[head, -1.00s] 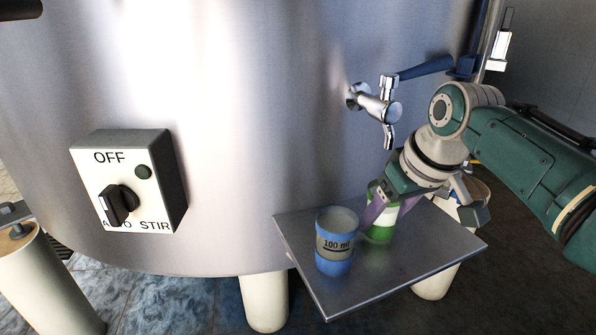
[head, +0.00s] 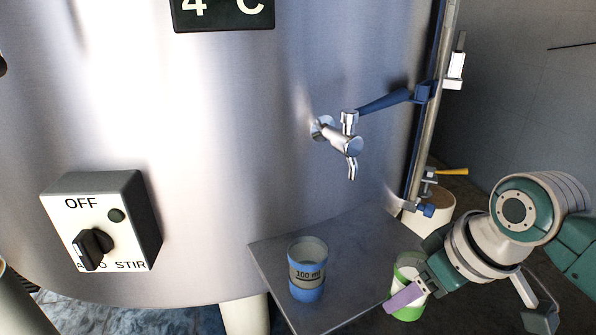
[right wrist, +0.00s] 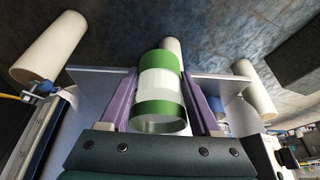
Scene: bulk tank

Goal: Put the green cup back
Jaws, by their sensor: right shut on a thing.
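The green cup (head: 409,262), green with a pale band, is at the right edge of the metal shelf in the head view. My right gripper (head: 406,291) is shut on it, with a purple finger across its front. In the right wrist view the green cup (right wrist: 160,90) sits between the two purple fingers of the right gripper (right wrist: 160,100). I cannot tell whether the cup's base is clear of the shelf (head: 350,250). A blue cup (head: 307,270) marked 100 ml stands upright on the shelf. My left gripper is out of view.
A chrome tap (head: 345,142) with a blue lever (head: 385,101) sticks out of the steel tank above the shelf. A control box (head: 100,220) with a knob is on the tank at left. A vertical pipe (head: 432,110) stands right of the tap. The shelf between tank and cups is bare.

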